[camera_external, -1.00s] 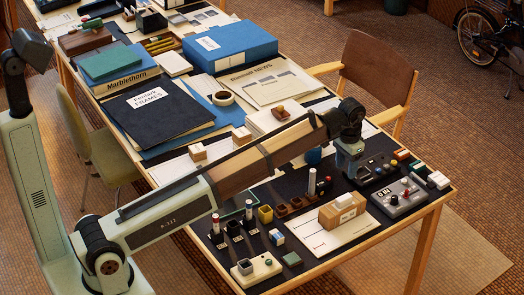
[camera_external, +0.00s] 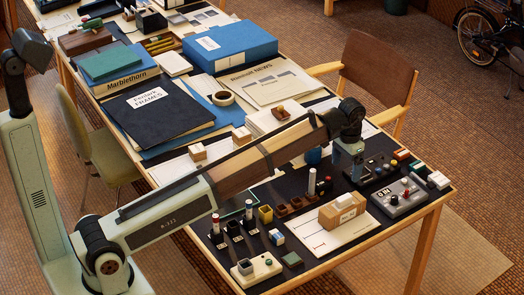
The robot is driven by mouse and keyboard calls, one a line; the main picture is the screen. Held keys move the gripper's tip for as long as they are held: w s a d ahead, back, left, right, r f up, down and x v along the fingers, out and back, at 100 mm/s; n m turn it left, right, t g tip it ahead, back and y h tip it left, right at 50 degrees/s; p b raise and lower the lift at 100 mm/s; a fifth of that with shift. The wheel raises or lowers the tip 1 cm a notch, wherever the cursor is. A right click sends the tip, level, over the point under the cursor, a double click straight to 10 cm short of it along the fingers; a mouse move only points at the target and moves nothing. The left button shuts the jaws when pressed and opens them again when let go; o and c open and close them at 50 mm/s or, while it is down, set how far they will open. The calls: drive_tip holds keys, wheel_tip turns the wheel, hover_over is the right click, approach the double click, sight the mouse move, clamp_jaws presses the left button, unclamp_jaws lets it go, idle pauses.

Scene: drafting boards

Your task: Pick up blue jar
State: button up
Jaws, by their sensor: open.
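A small, rounded blue jar (camera_external: 313,157) stands on the dark table mat, just below the outer end of my forearm in the picture. Its upper part is partly hidden by the arm. My gripper (camera_external: 354,180) points down over the mat to the right of the jar, apart from it and low above the table. Its jaws are open, and nothing shows between them. The fingertips are small and hard to make out against the dark mat.
A grey control box (camera_external: 396,198) and small coloured blocks lie right of my gripper. A wooden block (camera_external: 342,211) sits on white paper in front. A white-topped marker (camera_external: 312,182) stands upright near the jar. Books and a blue box (camera_external: 230,47) fill the table's far part.

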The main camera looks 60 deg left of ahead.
drive_tip(key=n, duration=0.9)
hover_over(313, 157)
drive_tip(key=a, duration=0.2)
drive_tip(key=f, duration=0.4)
drive_tip(key=shift+w+f, duration=0.15)
drive_tip(key=shift+w, duration=0.1)
drive_tip(key=n, duration=0.1)
drive_tip(key=w+n, duration=0.1)
drive_tip(key=n, duration=0.1)
drive_tip(key=shift+w+a, duration=0.1)
drive_tip(key=shift+a, duration=0.05)
drive_tip(key=n, duration=0.6)
drive_tip(key=shift+w, duration=0.2)
drive_tip(key=shift+f+n, duration=0.1)
drive_tip(key=shift+n, duration=0.4)
wheel_tip(313, 157, down, 14)
drive_tip(key=shift+s+a+r, duration=0.15)
drive_tip(key=shift+r, duration=0.2)
drive_tip(key=c, duration=1.5)
